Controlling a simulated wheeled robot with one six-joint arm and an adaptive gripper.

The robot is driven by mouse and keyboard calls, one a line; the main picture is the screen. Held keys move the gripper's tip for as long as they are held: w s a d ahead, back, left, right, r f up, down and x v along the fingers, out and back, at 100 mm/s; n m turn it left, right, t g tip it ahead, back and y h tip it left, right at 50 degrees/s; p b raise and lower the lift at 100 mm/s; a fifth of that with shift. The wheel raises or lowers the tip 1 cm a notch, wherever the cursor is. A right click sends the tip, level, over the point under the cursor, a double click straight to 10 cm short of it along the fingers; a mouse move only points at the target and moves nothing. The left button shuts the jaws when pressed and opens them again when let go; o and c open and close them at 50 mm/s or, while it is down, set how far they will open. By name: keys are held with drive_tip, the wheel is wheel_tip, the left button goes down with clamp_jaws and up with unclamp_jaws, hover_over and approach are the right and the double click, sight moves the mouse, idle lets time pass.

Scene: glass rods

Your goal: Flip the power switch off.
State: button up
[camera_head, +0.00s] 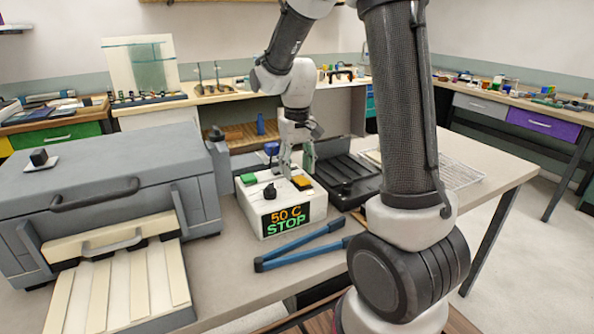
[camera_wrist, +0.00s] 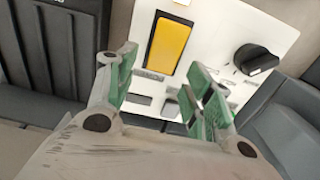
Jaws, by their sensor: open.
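A white control box (camera_head: 262,218) stands on the bench, its front display reading "50 C" and "STOP". On its top are a yellow rocker switch (camera_head: 302,182), a black knob (camera_head: 269,191) and a green button (camera_head: 249,179). I cannot read which control is labelled power. My gripper (camera_head: 296,166) is open and points down over the rear of the box top, behind the yellow switch. In the wrist view, the yellow switch (camera_wrist: 168,46) lies beyond the open, empty green fingertips (camera_wrist: 162,85), with the black knob (camera_wrist: 255,61) to its right. Part of the box top is hidden by the fingers.
A large grey machine (camera_head: 100,170) stands left of the box, with a slatted rack (camera_head: 120,285) in front. A black tray (camera_head: 345,165) lies close on the right. A wire rack (camera_head: 455,172) is farther right.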

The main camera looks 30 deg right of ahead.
drive_tip(key=shift+f, duration=0.75)
drive_tip(key=c, duration=1)
drive_tip(key=shift+s+r+t, duration=0.2)
drive_tip(key=shift+s+t, duration=0.05)
drive_tip(key=shift+t, duration=0.7)
drive_tip(key=shift+s+r+t, duration=0.15)
drive_tip(key=shift+s+t, duration=0.1)
drive_tip(key=shift+t, duration=0.7)
drive_tip(key=o, duration=1)
